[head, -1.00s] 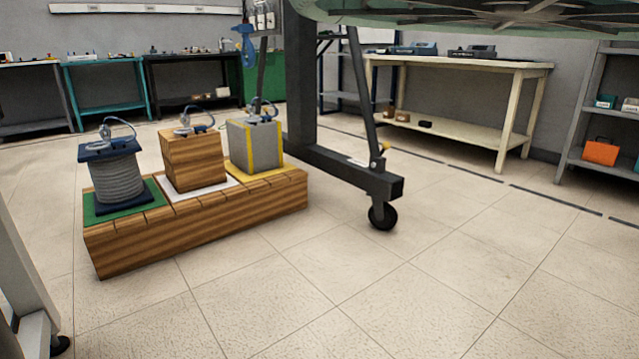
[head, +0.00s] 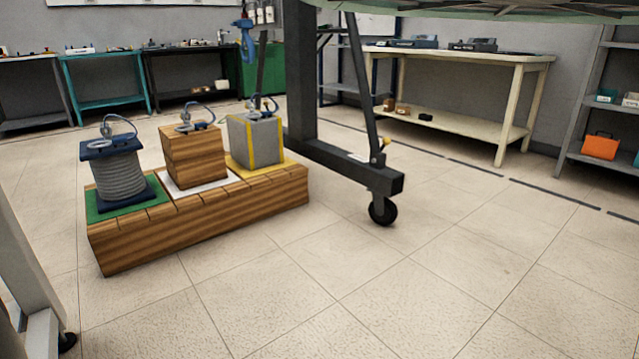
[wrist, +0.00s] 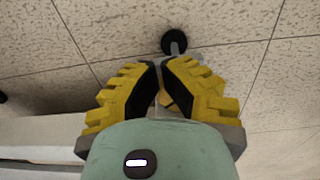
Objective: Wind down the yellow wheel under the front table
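In the wrist view, my gripper (wrist: 160,64) has two stepped yellow fingers with black pads, pointing toward the tiled floor. Their tips are close together with a narrow gap. A small yellow part (wrist: 168,103), which looks like the yellow wheel, shows between the fingers, mostly hidden. I cannot tell whether the pads touch it. A black caster (wrist: 174,40) on a grey mount is just beyond the tips. In the head view, a pale table leg (head: 30,275) with a dark caster (head: 67,342) stands at the left edge; my gripper is not visible there.
A wooden platform (head: 205,235) carries a grey coil (head: 118,180), a wooden block (head: 193,158) and a grey block (head: 257,140). Behind it, a dark wheeled frame (head: 345,170) has a yellow knob (head: 385,142) above its caster. The floor at front right is clear.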

